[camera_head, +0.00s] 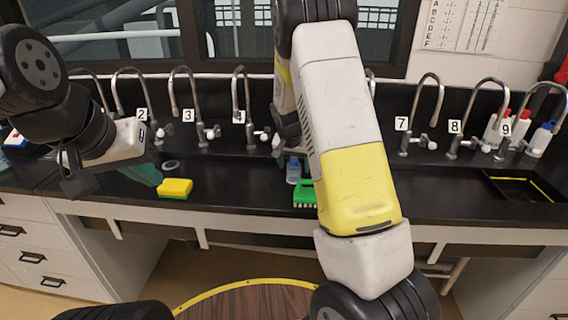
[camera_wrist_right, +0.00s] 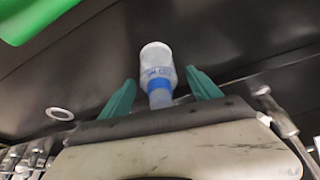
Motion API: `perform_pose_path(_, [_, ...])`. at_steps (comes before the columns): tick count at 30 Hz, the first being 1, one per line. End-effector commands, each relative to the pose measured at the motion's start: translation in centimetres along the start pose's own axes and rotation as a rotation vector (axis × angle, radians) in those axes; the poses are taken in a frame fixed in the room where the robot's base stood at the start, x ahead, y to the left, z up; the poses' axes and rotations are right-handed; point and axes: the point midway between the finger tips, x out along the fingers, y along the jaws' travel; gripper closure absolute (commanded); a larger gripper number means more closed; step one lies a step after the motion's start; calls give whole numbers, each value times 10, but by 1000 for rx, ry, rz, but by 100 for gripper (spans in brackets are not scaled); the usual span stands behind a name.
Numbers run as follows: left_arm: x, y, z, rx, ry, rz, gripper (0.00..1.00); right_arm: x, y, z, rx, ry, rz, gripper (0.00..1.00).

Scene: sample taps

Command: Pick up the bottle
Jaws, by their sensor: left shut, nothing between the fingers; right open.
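A small translucent whitish bottle (camera_head: 293,172) with blue on it stands on the black counter, just left of my right forearm. In the right wrist view the bottle (camera_wrist_right: 156,62) lies between the two green fingers of my right gripper (camera_wrist_right: 160,78). The fingers are spread, with a gap visible on each side of the bottle. My forearm hides much of the right gripper in the head view. My left gripper (camera_head: 77,180) is shut and empty, at the counter's front left, well away from the bottle.
A green brush (camera_head: 304,196) lies close in front of the bottle, and a yellow sponge (camera_head: 175,188) lies further left. Several numbered taps (camera_head: 240,95) line the back. The counter between sponge and brush is clear.

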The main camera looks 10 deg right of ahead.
Motion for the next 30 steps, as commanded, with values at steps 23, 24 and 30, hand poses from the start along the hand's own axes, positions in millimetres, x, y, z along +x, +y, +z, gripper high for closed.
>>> perform_pose_path(23, [0, 0, 0, 0, 0, 0, 100, 23, 0, 0, 0, 0, 0, 92])
perform_pose_path(24, [0, 0, 0, 0, 0, 0, 100, 23, 0, 0, 0, 0, 0, 99])
perform_pose_path(30, [0, 0, 0, 0, 0, 0, 100, 22, 0, 0, 0, 0, 0, 99])
